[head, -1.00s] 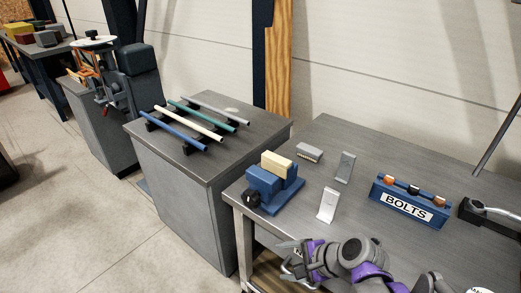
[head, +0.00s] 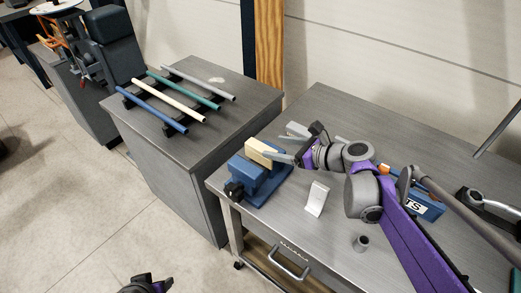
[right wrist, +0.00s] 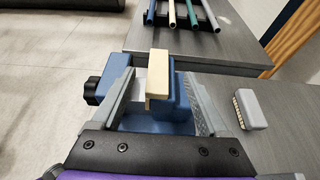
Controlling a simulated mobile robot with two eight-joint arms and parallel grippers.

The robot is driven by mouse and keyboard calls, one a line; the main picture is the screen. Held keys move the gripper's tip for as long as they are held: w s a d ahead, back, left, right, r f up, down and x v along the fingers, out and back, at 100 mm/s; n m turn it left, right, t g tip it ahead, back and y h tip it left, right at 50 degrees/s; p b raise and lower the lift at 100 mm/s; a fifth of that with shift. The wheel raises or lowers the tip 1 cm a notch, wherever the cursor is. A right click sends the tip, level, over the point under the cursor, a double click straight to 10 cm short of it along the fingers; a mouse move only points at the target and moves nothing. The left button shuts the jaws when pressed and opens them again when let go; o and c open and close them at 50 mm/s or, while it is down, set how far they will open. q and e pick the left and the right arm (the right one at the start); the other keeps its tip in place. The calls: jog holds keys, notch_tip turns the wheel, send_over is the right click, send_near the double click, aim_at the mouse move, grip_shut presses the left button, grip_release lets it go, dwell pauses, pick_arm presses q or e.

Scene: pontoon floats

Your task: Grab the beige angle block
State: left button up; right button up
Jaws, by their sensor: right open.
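The beige angle block (head: 261,150) sits upright in the jaws of a blue vise (head: 247,176) at the left end of the right-hand workbench. In the right wrist view the block (right wrist: 158,76) stands between the two fingers of my right gripper (right wrist: 160,84). These fingers are open, with a visible gap on each side of the block. In the head view my right gripper (head: 286,153) comes in from the right and partly hides the block. Part of my left gripper (head: 147,285) shows at the bottom edge, away from the bench; its fingers are not clear.
A brush-like grey block (right wrist: 250,109) lies right of the vise. A silver bracket (head: 317,198), a small grey cylinder (head: 361,243) and a blue bolts holder (head: 425,207) stand on the bench. Coloured rods (head: 178,103) lie on a rack on the neighbouring cabinet.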

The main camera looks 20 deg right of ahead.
aim_at(257, 145)
jog(key=x, duration=0.6)
jog(key=shift+a+f, duration=0.15)
jog(key=shift+f, duration=0.2)
jog(key=shift+c, duration=0.3)
grip_shut()
